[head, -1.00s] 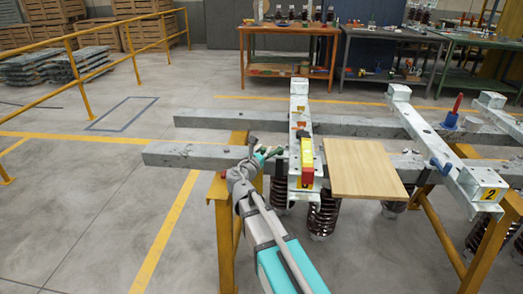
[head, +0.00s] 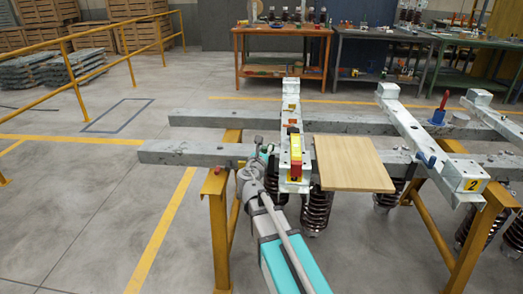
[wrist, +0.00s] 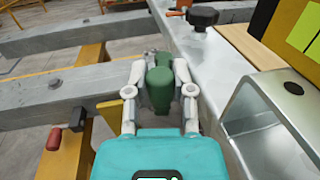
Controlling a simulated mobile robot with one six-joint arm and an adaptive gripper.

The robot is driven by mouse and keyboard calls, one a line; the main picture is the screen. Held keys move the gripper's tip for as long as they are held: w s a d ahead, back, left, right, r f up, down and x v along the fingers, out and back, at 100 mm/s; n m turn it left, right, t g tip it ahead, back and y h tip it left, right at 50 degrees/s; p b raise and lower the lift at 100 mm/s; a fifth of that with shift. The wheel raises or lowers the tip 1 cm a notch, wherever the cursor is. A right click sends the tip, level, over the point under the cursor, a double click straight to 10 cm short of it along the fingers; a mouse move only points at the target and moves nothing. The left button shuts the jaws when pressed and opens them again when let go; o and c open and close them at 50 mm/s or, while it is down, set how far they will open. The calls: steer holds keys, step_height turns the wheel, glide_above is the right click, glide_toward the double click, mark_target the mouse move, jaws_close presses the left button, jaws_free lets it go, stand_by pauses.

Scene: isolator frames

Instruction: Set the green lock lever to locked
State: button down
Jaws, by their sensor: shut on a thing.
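The green lock lever (wrist: 160,88) shows in the wrist view as a rounded dark green handle between the two grey fingers of my gripper (wrist: 160,100). My gripper is shut on it. In the head view my gripper (head: 256,165) is at the left side of the near end of the pale metal crossbeam (head: 291,131), beside the yellow and red box. The lever is mostly hidden there by the gripper and arm. The lever's pivot and any lock marking cannot be made out.
A yellow and red box (head: 295,152) sits on the crossbeam, with a wooden board (head: 352,163) to its right. A black knob (wrist: 202,16) with an orange end is ahead in the wrist view. Long grey rails (head: 190,153) rest on yellow trestles (head: 216,190).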

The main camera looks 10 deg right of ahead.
steer(key=shift+s+d, duration=0.5)
steer(key=shift+d, duration=0.5)
steer(key=shift+c, duration=2.3)
jaws_free()
steer(key=shift+s, duration=0.1)
steer(key=v, duration=0.7)
steer(key=shift+a, duration=0.25)
steer(key=shift+r, duration=0.15)
